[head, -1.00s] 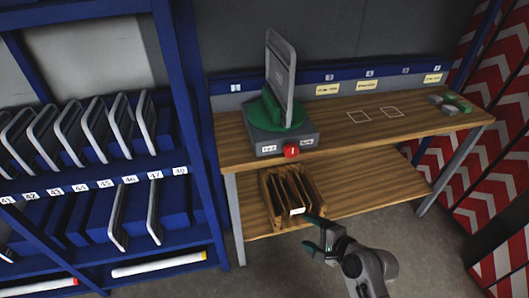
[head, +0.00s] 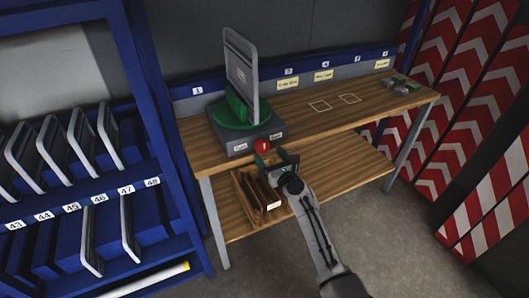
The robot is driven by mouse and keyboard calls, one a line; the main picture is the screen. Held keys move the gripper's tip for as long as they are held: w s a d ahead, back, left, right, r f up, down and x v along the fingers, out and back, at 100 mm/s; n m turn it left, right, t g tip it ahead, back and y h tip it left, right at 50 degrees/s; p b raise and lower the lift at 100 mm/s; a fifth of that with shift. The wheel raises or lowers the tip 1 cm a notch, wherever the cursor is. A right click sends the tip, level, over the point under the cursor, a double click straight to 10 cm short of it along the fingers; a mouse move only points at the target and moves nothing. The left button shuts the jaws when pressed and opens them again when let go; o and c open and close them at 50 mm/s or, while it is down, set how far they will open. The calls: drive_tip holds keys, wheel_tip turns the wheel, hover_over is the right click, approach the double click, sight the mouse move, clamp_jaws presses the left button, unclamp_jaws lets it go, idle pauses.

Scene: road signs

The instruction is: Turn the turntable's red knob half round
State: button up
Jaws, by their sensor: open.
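The turntable (head: 237,143) is a grey box with a green round top, at the left end of the wooden workbench. A grey sign plate (head: 241,75) stands upright in its green holder (head: 246,107). The red knob (head: 262,146) is on the box's front face, between two white labels.
A wooden rack (head: 258,203) with slots sits on the lower shelf, below my gripper. A blue shelf unit (head: 75,190) with grey plates is at left. Small grey and green blocks (head: 400,85) lie at the bench's far right. The bench's middle is clear.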

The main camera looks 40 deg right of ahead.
sight(264, 148)
drive_tip(key=shift+b+x, duration=0.5)
drive_tip(key=shift+x, duration=1.6)
drive_tip(key=c, duration=1)
